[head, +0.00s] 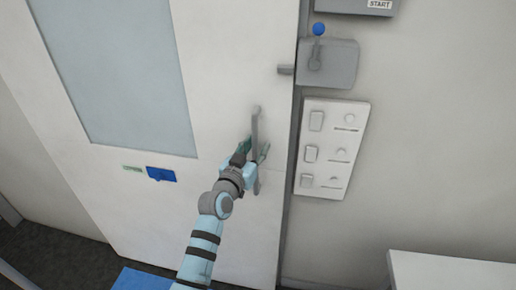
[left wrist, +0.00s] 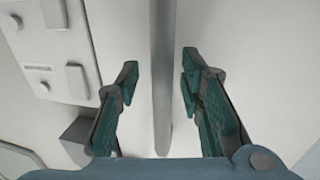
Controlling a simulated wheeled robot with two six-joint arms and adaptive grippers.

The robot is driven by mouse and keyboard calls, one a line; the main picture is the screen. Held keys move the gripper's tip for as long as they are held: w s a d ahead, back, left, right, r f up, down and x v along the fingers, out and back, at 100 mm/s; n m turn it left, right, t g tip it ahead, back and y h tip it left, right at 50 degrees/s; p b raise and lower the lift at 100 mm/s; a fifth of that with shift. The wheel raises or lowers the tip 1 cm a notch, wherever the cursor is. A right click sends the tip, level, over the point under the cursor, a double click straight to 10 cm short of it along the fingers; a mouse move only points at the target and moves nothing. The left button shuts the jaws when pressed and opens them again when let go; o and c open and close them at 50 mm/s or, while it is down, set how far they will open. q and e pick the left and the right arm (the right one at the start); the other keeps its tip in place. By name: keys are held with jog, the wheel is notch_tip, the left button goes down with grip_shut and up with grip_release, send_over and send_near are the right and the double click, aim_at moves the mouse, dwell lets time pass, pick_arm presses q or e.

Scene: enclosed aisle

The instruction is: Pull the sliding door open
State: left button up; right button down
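The white sliding door (head: 220,60) has a tall window panel (head: 120,70) and a vertical grey bar handle (head: 257,122) near its right edge. My left gripper (head: 254,152) is at the lower half of the handle. In the left wrist view, the handle (left wrist: 163,40) runs between the two fingers of my left gripper (left wrist: 158,72), which are apart with a gap on each side of the bar. I see no contact between fingers and bar. The door's right edge lies along the frame, and it looks closed. My right gripper is out of view.
Right of the door is a grey box (head: 340,68) with a blue-knobbed lever (head: 319,30), above a white switch panel (head: 333,145). A small grey tab (head: 286,70) sits at the door's edge. A white surface (head: 450,270) stands at lower right.

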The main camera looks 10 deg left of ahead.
pick_arm(q)
jog(key=shift+a, duration=0.1)
grip_shut()
jog(key=shift+a, duration=0.15)
